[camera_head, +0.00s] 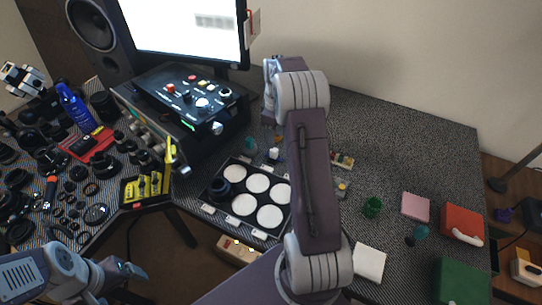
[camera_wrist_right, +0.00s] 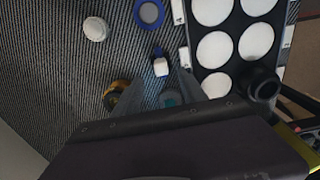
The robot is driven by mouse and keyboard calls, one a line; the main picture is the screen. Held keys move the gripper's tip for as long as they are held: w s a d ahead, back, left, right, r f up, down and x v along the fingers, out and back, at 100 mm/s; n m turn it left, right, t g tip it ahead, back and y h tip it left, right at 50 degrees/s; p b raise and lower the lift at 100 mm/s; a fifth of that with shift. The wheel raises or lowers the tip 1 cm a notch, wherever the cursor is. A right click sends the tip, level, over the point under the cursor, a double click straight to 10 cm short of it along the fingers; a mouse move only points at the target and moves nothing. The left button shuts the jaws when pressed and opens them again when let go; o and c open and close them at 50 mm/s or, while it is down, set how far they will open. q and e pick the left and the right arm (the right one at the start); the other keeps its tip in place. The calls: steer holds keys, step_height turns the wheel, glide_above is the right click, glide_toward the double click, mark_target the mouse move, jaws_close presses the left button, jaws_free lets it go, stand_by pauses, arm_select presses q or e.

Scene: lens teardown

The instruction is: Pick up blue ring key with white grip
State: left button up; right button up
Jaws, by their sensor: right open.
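The key with a white grip (camera_wrist_right: 161,67) and a dark blue end stands on the patterned table in the right wrist view. It also shows in the head view (camera_head: 273,154), left of my right forearm. My right gripper (camera_wrist_right: 162,84) is open, with its two fingers on either side of the line to the key; the key is not held. In the head view the right gripper (camera_head: 270,110) points down above the table, partly hidden by its arm. My left gripper (camera_head: 127,270) is at the lower left, away from the key; its jaw gap is unclear.
A blue ring (camera_wrist_right: 150,13) and white cap (camera_wrist_right: 95,28) lie beyond. The black tray (camera_head: 209,196) with white discs is beside the key. A control box (camera_head: 190,100) stands left.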

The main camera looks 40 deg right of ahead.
mark_target(274, 150)
steer(key=f, duration=0.3)
steer(key=shift+s+d+f+b, duration=0.15)
steer(key=shift+s+b, duration=0.05)
steer(key=shift+b, duration=0.15)
steer(key=shift+w+f, duration=0.15)
steer(key=shift+f, duration=0.35)
steer(key=f, duration=0.4)
steer(key=shift+w+a+f+b, duration=0.15)
steer(key=shift+a+f+b, duration=0.1)
steer(key=shift+f+b, duration=0.1)
jaws_close()
